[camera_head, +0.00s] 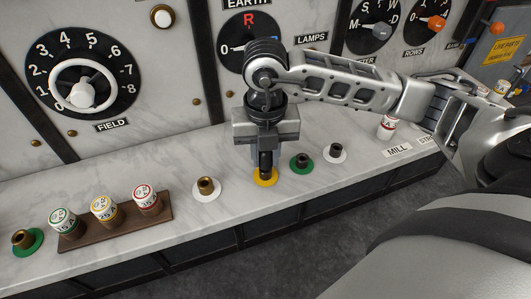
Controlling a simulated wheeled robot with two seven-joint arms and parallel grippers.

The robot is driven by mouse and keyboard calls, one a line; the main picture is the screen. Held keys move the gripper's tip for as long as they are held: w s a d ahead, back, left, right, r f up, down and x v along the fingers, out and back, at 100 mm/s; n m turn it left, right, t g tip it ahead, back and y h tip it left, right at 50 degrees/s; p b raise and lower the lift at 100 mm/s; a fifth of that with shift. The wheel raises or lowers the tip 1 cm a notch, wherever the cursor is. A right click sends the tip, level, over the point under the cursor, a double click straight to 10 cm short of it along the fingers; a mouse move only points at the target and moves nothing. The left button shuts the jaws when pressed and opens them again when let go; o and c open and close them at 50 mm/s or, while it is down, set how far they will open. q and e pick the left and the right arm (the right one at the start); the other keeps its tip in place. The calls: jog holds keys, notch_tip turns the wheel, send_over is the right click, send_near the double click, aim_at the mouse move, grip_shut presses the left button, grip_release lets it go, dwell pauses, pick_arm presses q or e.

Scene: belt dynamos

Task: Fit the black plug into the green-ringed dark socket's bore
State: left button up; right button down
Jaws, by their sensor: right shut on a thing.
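The green-ringed dark socket (302,161) stands on the marble ledge, just right of my right gripper. Its bore shows as a dark opening. My right gripper (265,150) points down and is shut on the black plug (265,161), whose lower part shows below the jaws. The plug is over the yellow ring (265,180), left of the green-ringed dark socket and apart from it. I cannot tell whether the plug's lower end touches a socket there. My left gripper is not in view.
White-ringed sockets stand left (205,186) and right (336,151). A brass socket with a green ring (22,239) is at far left. A wooden rack (72,242) holds three labelled fuses; another fuse (387,127) stands right. The dial panel (180,90) rises behind the ledge.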

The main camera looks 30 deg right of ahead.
jog(key=shift+r+p, duration=0.95)
jog(key=shift+r, duration=0.7)
jog(key=shift+r, duration=2.45)
jog(key=s+d+n+b, duration=0.2)
jog(key=d+n+b, duration=0.4)
jog(key=d, duration=0.2)
jog(key=shift+d+f, duration=0.15)
jog(key=shift+f, duration=0.1)
